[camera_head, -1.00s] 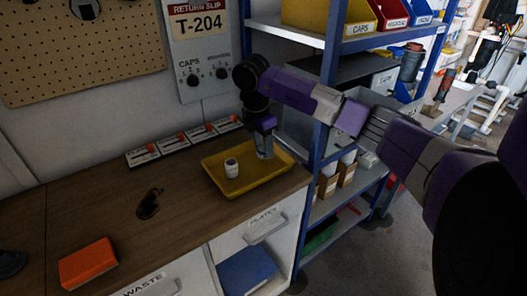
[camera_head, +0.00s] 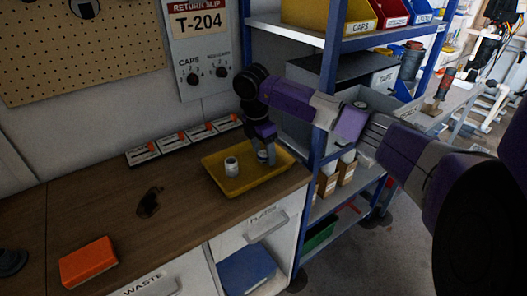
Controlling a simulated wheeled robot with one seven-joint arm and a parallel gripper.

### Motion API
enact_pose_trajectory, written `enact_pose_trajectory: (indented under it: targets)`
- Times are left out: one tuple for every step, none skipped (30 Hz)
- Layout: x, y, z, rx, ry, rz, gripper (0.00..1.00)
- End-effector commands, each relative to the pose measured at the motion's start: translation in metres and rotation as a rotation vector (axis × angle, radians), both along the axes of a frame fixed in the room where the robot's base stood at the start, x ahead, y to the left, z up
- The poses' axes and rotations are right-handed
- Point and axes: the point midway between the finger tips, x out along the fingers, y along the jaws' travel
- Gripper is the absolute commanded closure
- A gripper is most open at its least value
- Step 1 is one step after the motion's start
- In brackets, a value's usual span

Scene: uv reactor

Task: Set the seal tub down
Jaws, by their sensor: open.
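A small white tub (camera_head: 231,166) with a dark top stands upright in the yellow tray (camera_head: 222,186) on the wooden bench. My gripper (camera_head: 266,156) points down over the right part of the same tray, just right of the white tub and apart from it. Its fingers are open. A small greyish shape shows at the fingers, low over the tray; I cannot tell whether it is a second tub or part of the fingers. No label on the white tub can be read, so I cannot tell which one is the seal tub.
Several white cards with orange marks (camera_head: 172,147) line the wall behind the tray. An orange block (camera_head: 88,262) and a dark patch (camera_head: 149,203) lie on the bench (camera_head: 110,205), left of the tray. A blue-framed shelf (camera_head: 328,60) stands close on the right.

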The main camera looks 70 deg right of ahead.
Motion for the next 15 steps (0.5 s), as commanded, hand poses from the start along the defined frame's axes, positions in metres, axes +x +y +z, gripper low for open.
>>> enact_pose_trajectory:
  targets:
    - [0.000, 0.000, 0.003, -0.001, -0.001, 0.000, 0.36]
    - [0.000, 0.000, 0.005, -0.001, -0.001, 0.000, 0.36]
    - [0.001, 0.000, 0.008, -0.001, -0.002, 0.001, 0.36]
    - [0.002, 0.001, 0.011, -0.001, -0.002, 0.001, 0.36]
    - [0.002, 0.001, 0.015, -0.001, -0.003, 0.001, 0.36]
    - [0.003, 0.002, 0.021, -0.003, -0.003, 0.002, 0.36]
    - [0.003, 0.003, 0.027, -0.004, -0.002, 0.002, 0.36]
    - [0.003, 0.003, 0.033, -0.004, -0.002, 0.002, 0.36]
    - [0.004, 0.004, 0.041, -0.003, -0.003, 0.002, 0.36]
    - [0.005, 0.005, 0.048, -0.004, -0.002, 0.002, 0.36]
    - [0.005, 0.006, 0.054, -0.004, -0.003, 0.002, 0.36]
    - [0.006, 0.007, 0.062, -0.003, -0.003, 0.002, 0.36]
    - [0.006, 0.008, 0.069, -0.005, -0.002, 0.001, 0.36]
    - [0.007, 0.008, 0.075, -0.004, -0.002, 0.001, 0.36]
    - [0.007, 0.010, 0.082, -0.003, -0.003, 0.002, 0.36]
